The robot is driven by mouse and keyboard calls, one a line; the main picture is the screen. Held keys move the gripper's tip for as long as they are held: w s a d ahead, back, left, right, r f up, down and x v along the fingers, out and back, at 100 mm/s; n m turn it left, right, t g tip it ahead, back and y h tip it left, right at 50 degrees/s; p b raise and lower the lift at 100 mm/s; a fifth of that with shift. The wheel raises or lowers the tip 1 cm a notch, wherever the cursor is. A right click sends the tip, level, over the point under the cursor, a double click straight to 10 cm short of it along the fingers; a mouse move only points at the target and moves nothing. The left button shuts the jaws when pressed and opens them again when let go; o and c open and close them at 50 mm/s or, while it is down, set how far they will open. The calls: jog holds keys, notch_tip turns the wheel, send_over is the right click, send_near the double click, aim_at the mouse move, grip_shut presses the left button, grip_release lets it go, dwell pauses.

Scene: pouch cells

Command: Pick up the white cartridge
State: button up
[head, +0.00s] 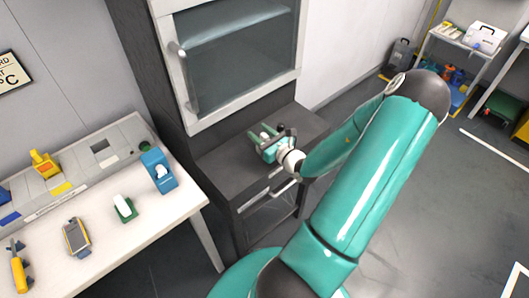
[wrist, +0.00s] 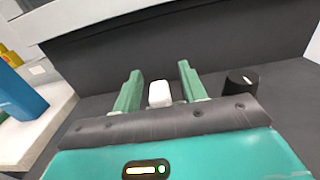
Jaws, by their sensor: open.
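The white cartridge (wrist: 160,94) is a small white block with rounded edges on the dark grey surface. In the wrist view it sits between my two green fingers, slightly nearer the left one, with gaps visible on both sides. My gripper (wrist: 158,88) is open around it. The dark wrist edge hides the cartridge's near end. In the head view my gripper (head: 262,137) is low over the dark counter below the glass-fronted cabinet, and a small white patch shows by the fingers. I cannot tell how far the fingertips are above the counter.
The dark counter (head: 225,165) is bounded by a back wall. A white table (head: 100,255) at left carries a blue holder (head: 158,172), a green holder with a white piece (head: 124,208) and a yellow-grey handheld device (head: 76,237).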

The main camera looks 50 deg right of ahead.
grip_shut()
jog(key=shift+r, duration=0.1)
